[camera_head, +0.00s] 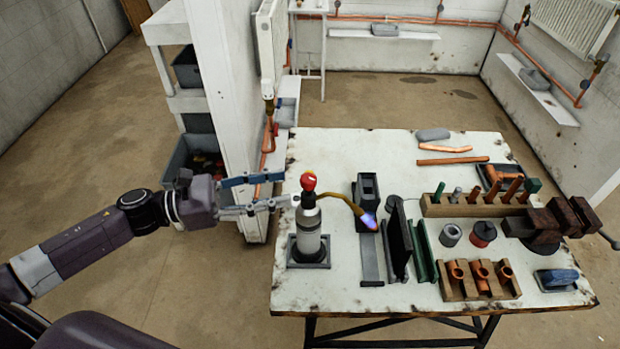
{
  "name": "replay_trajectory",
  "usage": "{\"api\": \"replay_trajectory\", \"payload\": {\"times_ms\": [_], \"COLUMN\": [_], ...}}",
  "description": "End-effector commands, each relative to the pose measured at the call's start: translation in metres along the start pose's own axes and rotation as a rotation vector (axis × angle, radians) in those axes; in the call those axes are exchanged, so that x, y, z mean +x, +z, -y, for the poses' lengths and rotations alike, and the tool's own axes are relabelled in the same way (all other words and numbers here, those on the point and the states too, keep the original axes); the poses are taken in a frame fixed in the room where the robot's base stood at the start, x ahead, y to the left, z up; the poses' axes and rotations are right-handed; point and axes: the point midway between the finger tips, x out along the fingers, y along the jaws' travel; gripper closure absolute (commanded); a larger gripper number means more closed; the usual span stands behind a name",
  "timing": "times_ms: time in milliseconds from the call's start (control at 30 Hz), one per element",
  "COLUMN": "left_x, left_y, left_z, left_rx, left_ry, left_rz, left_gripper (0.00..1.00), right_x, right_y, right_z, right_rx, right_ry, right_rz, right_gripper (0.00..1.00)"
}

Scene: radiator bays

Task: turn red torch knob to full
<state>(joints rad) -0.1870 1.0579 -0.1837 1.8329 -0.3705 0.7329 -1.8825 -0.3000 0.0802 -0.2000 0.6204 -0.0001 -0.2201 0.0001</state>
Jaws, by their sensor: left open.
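The torch (309,222) stands upright in a dark square base (308,258) near the left end of the workbench. Its red knob (309,181) is at the top. A curved brass neck (343,202) runs right from it, with a bluish flame-like glow (369,220) at the tip. My left gripper (281,190) comes in from the left, open, with its fingers pointing at the upper torch just left of the red knob. I cannot tell whether a finger touches the torch. My right gripper is not in view.
The white workbench (335,160) holds copper pipes (452,161), a wooden tool rack (450,206), copper fittings in a wooden holder (480,281), a vise (560,220) and dark upright plates (397,242). A white post (222,80) and shelves (168,30) stand behind my left arm.

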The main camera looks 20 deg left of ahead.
Motion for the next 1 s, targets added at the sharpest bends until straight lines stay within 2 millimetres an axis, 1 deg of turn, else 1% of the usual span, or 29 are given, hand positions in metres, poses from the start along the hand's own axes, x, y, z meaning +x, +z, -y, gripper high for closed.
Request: {"api": "replay_trajectory", "payload": {"times_ms": [33, 167, 400, 500, 700, 967, 1000], "left_x": [0.005, 0.02, 0.051, 0.06, 0.071, 0.071, 0.071], "left_y": [0.003, 0.005, 0.005, 0.004, 0.001, 0.0, 0.0], "left_z": [-0.001, -0.001, -0.002, -0.003, -0.002, -0.002, -0.002], "left_rx": [0.0, -0.001, -0.003, -0.005, -0.005, -0.005, -0.005], "left_ry": [0.002, 0.002, 0.004, 0.005, 0.005, 0.005, 0.005], "left_rz": [0.003, 0.005, 0.004, 0.004, 0.002, 0.001, 0.001], "left_gripper": [0.59, 0.59, 0.59, 0.59, 0.59, 0.59, 0.63], "right_x": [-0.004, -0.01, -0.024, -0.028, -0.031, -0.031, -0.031], "right_y": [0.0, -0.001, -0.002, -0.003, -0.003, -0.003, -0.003], "right_z": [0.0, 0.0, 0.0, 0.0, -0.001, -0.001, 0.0], "right_rx": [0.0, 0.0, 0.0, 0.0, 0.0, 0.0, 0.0], "right_ry": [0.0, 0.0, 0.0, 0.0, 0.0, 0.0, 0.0], "right_rz": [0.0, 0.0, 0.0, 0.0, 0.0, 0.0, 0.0], "right_gripper": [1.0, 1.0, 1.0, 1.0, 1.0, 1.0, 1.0]}}
